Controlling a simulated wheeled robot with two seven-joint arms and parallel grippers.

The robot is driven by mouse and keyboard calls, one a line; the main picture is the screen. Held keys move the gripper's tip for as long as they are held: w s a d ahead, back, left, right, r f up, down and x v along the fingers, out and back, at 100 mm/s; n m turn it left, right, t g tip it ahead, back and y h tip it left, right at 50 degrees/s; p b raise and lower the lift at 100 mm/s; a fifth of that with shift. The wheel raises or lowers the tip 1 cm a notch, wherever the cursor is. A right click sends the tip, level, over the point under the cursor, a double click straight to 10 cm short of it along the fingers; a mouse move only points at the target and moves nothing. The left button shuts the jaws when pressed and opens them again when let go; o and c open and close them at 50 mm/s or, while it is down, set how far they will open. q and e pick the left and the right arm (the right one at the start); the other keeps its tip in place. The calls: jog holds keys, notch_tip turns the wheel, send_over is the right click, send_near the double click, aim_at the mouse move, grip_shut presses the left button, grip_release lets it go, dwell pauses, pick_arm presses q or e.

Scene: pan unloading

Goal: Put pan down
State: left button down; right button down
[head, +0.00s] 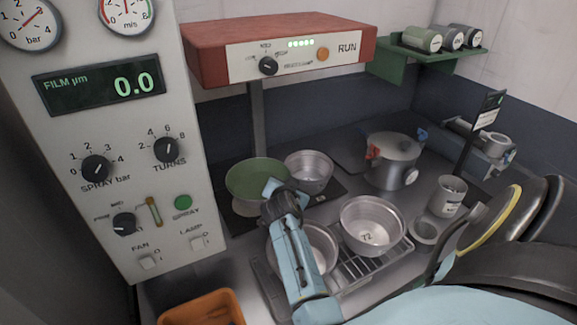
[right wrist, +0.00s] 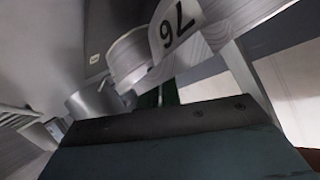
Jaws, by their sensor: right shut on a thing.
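A silver pan (head: 310,168) stands or hovers at the back, just right of a green round plate (head: 252,178). My right gripper (head: 286,188) is shut, seemingly on this pan's near left edge; its fingertips are mostly hidden. In the right wrist view a metal pan wall with a white label reading 76 (right wrist: 178,25) is close to the camera. Whether the pan's bottom touches anything is not visible. A pan marked 72 (head: 372,235) sits on the wire rack (head: 372,270). Another pan (head: 322,243) beside it is partly behind my right arm. My left gripper is out of view.
A lidded steel pot (head: 391,165) stands at the back right. A white cup (head: 447,195) and upright dark pans (head: 500,225) are at the right. A red-topped RUN unit (head: 290,50) overhangs the back. An orange bin (head: 203,308) is at the front left.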

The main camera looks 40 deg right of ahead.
jog(key=c, duration=1.6)
grip_release()
jog(key=v, duration=0.7)
jog(key=shift+s+a, duration=0.15)
jog(key=shift+r, duration=0.15)
